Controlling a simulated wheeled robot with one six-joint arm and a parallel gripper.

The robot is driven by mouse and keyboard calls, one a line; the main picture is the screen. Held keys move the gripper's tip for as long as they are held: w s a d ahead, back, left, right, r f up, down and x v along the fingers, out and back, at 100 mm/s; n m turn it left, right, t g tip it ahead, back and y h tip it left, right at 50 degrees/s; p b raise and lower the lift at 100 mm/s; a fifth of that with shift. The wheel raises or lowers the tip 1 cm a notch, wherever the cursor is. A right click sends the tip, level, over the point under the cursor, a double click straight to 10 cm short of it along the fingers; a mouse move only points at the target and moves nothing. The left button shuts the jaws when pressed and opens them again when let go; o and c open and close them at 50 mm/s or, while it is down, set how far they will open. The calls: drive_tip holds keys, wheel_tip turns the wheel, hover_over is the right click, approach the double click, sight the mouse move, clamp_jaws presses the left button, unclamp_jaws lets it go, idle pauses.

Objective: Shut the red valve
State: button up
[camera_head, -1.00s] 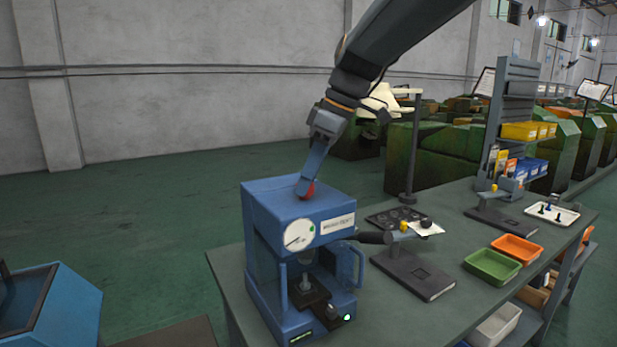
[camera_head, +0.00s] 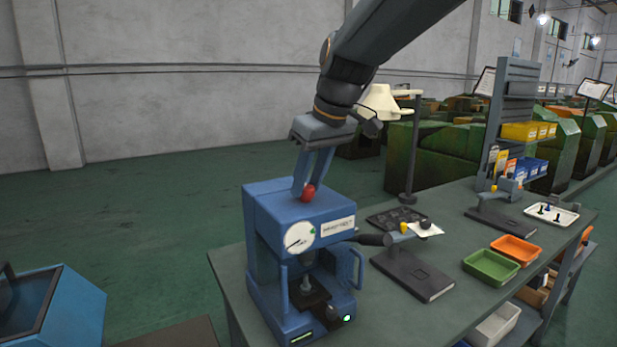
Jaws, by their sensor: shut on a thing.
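The red valve (camera_head: 308,193) is a small rounded red knob on top of the blue press machine (camera_head: 265,194), near the left end of the bench. My gripper (camera_head: 309,187) reaches down from above and is shut on the red valve. Its two fingers stand over the machine's top, and the knob shows between and in front of them. Part of the knob is hidden by the fingers. The machine has a round white gauge (camera_head: 299,237) with a dark needle on its front.
A grey bench (camera_head: 405,318) carries a dark fixture (camera_head: 412,275), a green tray (camera_head: 491,266), an orange tray (camera_head: 517,248) and a white tray (camera_head: 551,214). A lamp (camera_head: 381,102) stands behind the machine. A blue bin (camera_head: 75,308) is at the lower left.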

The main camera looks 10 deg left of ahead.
drive_tip(key=m+p, duration=0.1)
drive_tip(key=m+t+h+p, duration=0.1)
drive_tip(key=m, duration=0.1)
drive_tip(key=m+p, duration=0.1)
drive_tip(key=m, duration=0.1)
drive_tip(key=shift+s+a+r+h, duration=0.15)
drive_tip(key=shift+a+h, duration=0.1)
drive_tip(key=shift+h, duration=0.05)
drive_tip(key=m+h, duration=0.1)
drive_tip(key=m, duration=0.2)
drive_tip(key=m+h+p, duration=0.1)
drive_tip(key=m, duration=0.2)
drive_tip(key=shift+a+t, duration=0.15)
drive_tip(key=shift+t, duration=0.25)
drive_tip(key=shift+m, duration=0.3)
drive_tip(key=o, duration=1.1)
drive_tip(key=shift+c, duration=0.2)
drive_tip(key=b+v, duration=0.2)
drive_tip(key=v, duration=0.5)
drive_tip(key=shift+a+r, duration=0.2)
drive_tip(key=shift+r, duration=0.1)
drive_tip(key=shift+s, duration=0.2)
